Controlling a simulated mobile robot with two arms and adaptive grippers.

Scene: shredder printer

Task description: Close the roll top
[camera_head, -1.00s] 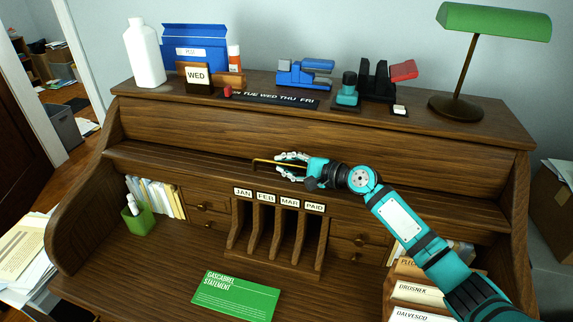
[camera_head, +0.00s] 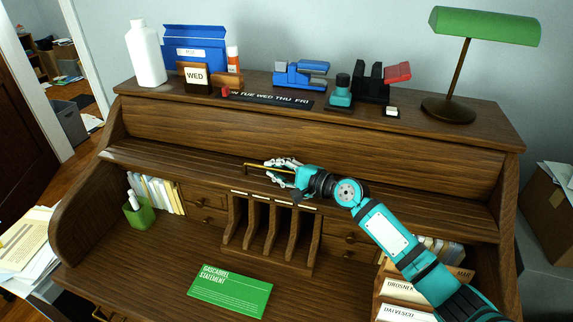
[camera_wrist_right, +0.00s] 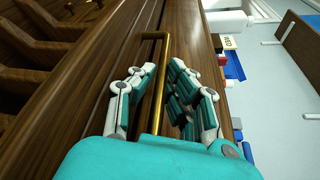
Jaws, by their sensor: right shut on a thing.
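The roll top (camera_head: 410,205) is a brown wooden cover across the desk. Its front edge sits just above the pigeonholes (camera_head: 270,235), which are still uncovered. A thin brass handle (camera_head: 252,165) runs along its front; in the wrist view the handle (camera_wrist_right: 158,85) passes between my fingers. My right gripper (camera_head: 279,171) is shut on the handle, its white and teal fingers on both sides of it in the wrist view (camera_wrist_right: 155,75). My left gripper is not in view.
A green statement card (camera_head: 230,290) lies on the open desktop. A green pen cup (camera_head: 139,215) and folders (camera_head: 157,193) stand at the left. Letter trays (camera_head: 405,290) are at the right under my arm. A lamp (camera_head: 450,108) and stationery stand on the desk's top shelf.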

